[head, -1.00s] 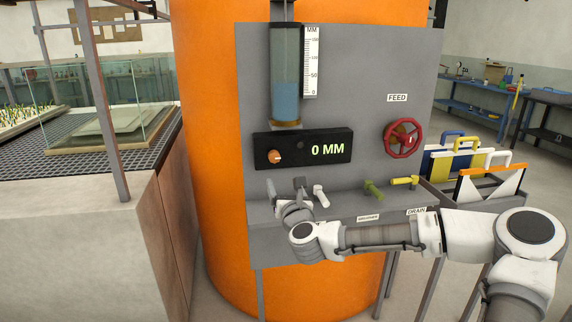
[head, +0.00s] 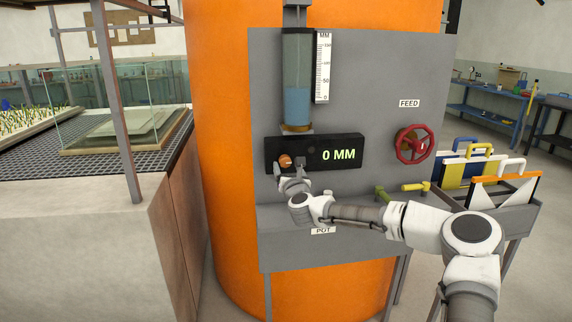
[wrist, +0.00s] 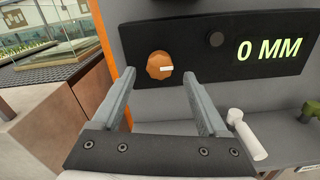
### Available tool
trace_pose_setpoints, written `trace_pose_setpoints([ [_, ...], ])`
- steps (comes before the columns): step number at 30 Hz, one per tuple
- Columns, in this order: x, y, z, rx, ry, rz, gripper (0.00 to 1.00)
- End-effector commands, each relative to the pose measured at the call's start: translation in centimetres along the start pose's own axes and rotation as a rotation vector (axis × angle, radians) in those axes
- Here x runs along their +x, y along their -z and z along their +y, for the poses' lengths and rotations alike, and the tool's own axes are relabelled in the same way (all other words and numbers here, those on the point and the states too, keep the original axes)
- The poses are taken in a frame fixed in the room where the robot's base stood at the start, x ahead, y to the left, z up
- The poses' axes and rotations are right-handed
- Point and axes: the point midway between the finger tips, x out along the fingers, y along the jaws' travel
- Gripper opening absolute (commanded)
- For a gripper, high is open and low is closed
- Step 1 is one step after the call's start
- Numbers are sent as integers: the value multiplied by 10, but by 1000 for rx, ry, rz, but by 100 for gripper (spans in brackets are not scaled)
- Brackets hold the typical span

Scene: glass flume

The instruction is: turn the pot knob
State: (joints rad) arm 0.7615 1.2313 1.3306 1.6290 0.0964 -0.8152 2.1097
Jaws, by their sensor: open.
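An orange-brown knob with a small white mark (head: 285,160) sits at the left end of a black display box (head: 315,152) that reads 0 MM. In the wrist view the knob (wrist: 160,66) appears just beyond and between my two open fingertips. My gripper (head: 291,176) is open and empty, just below and in front of the knob. I cannot tell whether a finger touches it. A POT label (head: 323,230) is on the lower grey ledge, apart from the knob.
Above the box is a water tube (head: 298,80) with a scale (head: 322,68). A red FEED wheel (head: 413,144) is at right. A white lever (wrist: 246,134) is close to my right finger. Green (head: 382,193) and yellow (head: 415,187) valve handles stand right.

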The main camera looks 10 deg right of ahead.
Motion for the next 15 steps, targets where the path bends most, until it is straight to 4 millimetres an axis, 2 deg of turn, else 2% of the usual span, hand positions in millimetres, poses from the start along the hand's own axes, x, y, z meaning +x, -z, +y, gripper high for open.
trace_pose_setpoints([
  [6, 26, 0, 1, 0, 0, 0, 76],
  [15, 38, 0, 0, -1, 0, 0, 76],
])
